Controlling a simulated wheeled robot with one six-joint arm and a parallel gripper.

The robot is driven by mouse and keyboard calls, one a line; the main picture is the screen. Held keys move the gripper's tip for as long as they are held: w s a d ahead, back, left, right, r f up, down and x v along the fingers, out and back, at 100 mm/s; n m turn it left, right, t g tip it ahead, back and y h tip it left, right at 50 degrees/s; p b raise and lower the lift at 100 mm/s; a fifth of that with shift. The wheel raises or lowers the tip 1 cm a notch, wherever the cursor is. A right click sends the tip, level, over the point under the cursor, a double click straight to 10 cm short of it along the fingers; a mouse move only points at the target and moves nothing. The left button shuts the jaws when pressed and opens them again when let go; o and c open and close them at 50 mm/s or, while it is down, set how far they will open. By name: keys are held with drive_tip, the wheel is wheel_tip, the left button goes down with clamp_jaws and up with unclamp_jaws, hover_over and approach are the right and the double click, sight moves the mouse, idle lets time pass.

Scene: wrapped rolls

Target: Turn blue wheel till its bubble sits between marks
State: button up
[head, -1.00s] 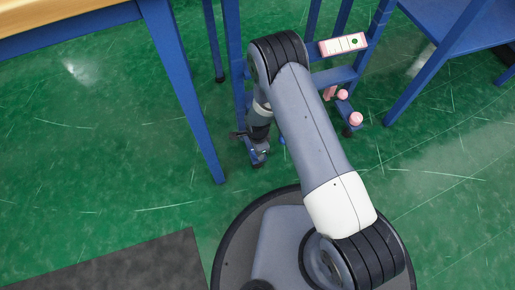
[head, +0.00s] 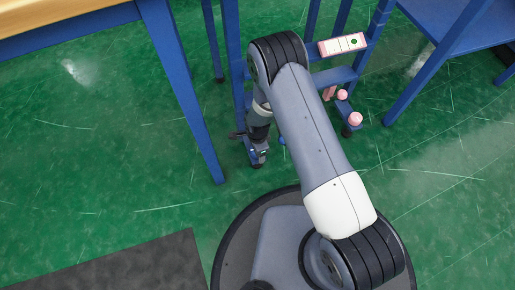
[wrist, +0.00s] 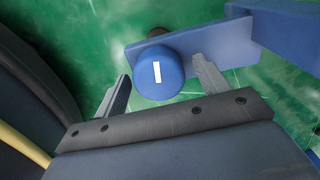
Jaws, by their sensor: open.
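The blue wheel (wrist: 158,78) is a round knob with a white bar on its face, on a blue bracket (wrist: 215,45) in the wrist view. My gripper (wrist: 160,88) is open, with one finger on each side of the wheel; gaps show, and I cannot tell if either finger touches it. In the head view my gripper (head: 258,158) is low by the blue stand, and only a small blue bit beside it shows. A pink-framed level (head: 342,44) shows a green bubble right of centre. No level for the blue wheel is visible; my arm covers part of the stand.
Two pink knobs (head: 355,118) stick out on the stand's right side. A wooden-topped table with blue legs (head: 180,90) stands to the left, and a blue shelf unit (head: 455,20) to the right. Green floor is open at left, and a dark mat (head: 130,265) lies at front left.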

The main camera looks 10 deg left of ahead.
wheel_tip(320, 180, up, 11)
drive_tip(key=p, duration=0.4)
drive_tip(key=shift+p, duration=0.4)
drive_tip(key=shift+f, duration=0.2)
wheel_tip(320, 180, down, 11)
drive_tip(key=b, duration=0.5)
drive_tip(key=shift+r, duration=0.1)
drive_tip(key=shift+r, duration=0.1)
